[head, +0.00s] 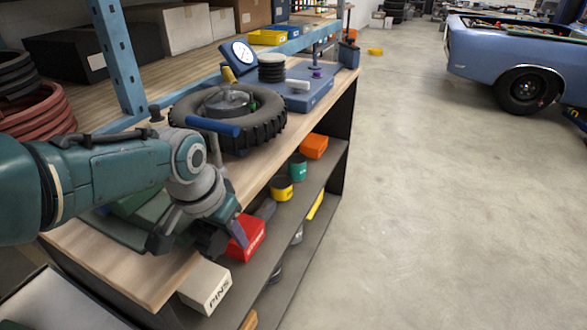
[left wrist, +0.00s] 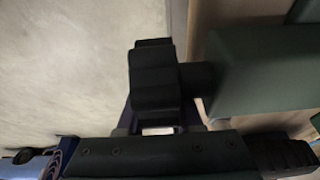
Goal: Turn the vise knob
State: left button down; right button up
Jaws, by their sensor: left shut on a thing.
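The green vise (head: 135,205) sits on the front corner of the wooden workbench, partly hidden behind my left arm. Its black ribbed knob (head: 211,241) sticks out past the bench's front edge. In the left wrist view the knob (left wrist: 153,82) is large, joined by a short dark shaft to the green vise body (left wrist: 265,75). My left gripper (head: 224,236) is at the knob, shut on it, with a finger on either side. In the left wrist view the gripper (left wrist: 157,122) shows at the knob's lower end. My right gripper is not in view.
The bench (head: 165,275) also bears a tire (head: 265,125) and a blue base with a dial gauge (head: 238,56). A red box (head: 246,238) and a white PINS box (head: 206,287) are on the shelf below. Open concrete floor (head: 430,200) lies to the right.

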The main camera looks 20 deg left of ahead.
aim_at(208, 236)
pick_arm(q)
jog(key=shift+f, duration=0.1)
jog(key=c, duration=0.8)
grip_release()
jog(key=shift+c, duration=0.2)
jog(key=p+v, duration=0.7)
jog(key=v, duration=0.1)
jog(key=shift+r+p, duration=0.3)
jog(key=shift+r, duration=0.1)
jog(key=shift+s+r+p, duration=0.25)
jog(key=shift+r+p, duration=0.05)
jog(key=shift+r, duration=0.3)
